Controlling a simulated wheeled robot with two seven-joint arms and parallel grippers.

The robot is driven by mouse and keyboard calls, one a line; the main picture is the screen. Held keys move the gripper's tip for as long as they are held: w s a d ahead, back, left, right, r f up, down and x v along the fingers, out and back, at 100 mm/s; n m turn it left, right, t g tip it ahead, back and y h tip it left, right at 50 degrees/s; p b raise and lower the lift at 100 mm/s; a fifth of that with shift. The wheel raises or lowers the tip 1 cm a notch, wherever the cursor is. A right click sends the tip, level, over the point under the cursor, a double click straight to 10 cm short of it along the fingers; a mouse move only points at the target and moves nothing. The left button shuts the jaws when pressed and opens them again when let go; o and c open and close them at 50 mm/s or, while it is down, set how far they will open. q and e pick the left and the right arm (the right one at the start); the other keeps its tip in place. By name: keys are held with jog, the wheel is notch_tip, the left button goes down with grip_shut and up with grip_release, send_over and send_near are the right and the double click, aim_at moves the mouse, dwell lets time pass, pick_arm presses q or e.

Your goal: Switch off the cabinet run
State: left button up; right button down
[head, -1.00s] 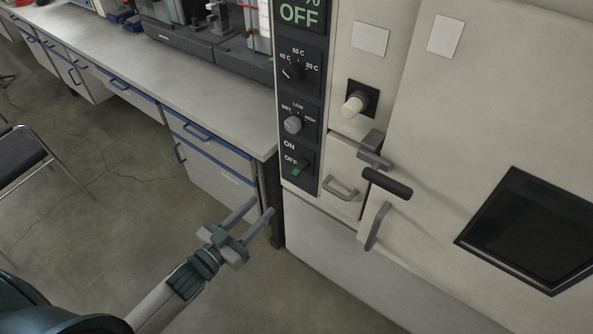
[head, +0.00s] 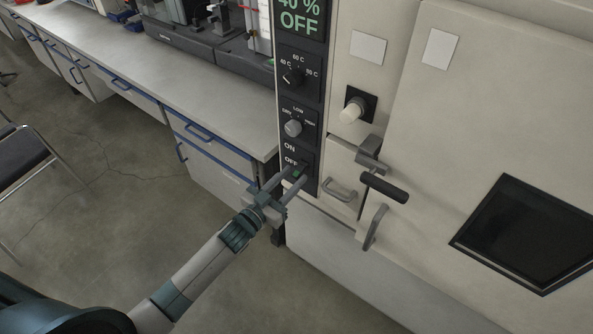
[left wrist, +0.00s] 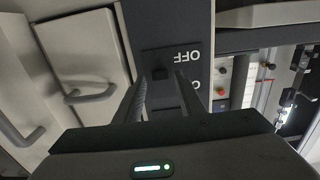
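The cabinet's dark control panel (head: 312,146) carries a display (head: 300,18) reading "40 % OFF", a dark temperature knob (head: 292,77) and a grey knob (head: 293,128) marked LOW. Below them is the ON/OFF switch (head: 298,172) with a green patch, partly covered by my fingers. My left gripper (head: 296,175) is open, its fingertips at the switch. In the left wrist view the small dark switch (left wrist: 158,73) lies between the two spread fingers, with OFF upside down beside it. I cannot tell whether they touch it or which way it is set. My right gripper is out of view.
Right of the panel are a pale round knob (head: 352,110), a small door handle (head: 339,189), a dark latch lever (head: 385,187) and the large door with a dark window (head: 525,235). A bench (head: 215,105) stands left. The floor below is clear.

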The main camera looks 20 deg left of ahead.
aim_at(298, 172)
pick_arm(q)
jog(key=shift+w+d, duration=0.2)
jog(key=shift+w, duration=0.4)
jog(key=shift+w+d, duration=0.15)
jog(key=shift+w, duration=0.2)
jog(key=shift+w+d, duration=0.1)
jog(key=shift+w, duration=0.2)
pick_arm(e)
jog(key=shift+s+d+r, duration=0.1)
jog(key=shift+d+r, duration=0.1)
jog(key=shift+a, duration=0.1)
